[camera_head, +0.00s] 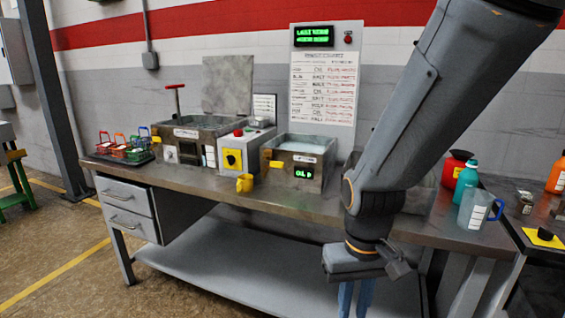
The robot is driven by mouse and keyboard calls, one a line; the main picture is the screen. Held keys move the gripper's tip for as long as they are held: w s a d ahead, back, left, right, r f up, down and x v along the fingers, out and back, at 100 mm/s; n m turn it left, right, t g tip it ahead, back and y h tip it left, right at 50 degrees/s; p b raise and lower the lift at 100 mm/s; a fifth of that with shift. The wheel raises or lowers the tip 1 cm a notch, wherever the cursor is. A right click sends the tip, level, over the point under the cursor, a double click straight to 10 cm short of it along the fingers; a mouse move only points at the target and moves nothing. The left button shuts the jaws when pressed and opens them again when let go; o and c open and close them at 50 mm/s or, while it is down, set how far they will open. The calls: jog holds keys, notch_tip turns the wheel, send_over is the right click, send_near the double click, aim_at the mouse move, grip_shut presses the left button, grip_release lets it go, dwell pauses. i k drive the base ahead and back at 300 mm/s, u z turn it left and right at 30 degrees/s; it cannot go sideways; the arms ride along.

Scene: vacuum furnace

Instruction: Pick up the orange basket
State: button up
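Several small wire baskets with coloured handles stand close together on a dark tray (125,160) at the bench's left end. The orange basket (119,148) appears to be the one between the red basket (104,145) and the green basket (136,153); it is small and its colour is close to red. A blue basket (145,140) is at the right of the group. My gripper (355,302) points down in front of the bench, far to the right of the baskets. Its two blue fingers stand apart with nothing visible between them; their tips are cut off by the frame edge.
A clear jug (475,210), a teal bottle (466,180) and a red container (456,167) are at right. The bench's front strip is mostly clear.

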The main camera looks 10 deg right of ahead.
aim_at(118, 152)
jog(key=u, duration=0.4)
jog(key=k, duration=0.5)
jog(key=u, duration=0.95)
jog(key=k, duration=0.85)
jog(key=u, duration=0.75)
jog(key=i, duration=3.2)
jog(key=z, duration=0.6)
jog(key=i, duration=1.4)
jog(key=z, duration=1.75)
jog(key=i, duration=0.95)
jog(key=z, duration=0.8)
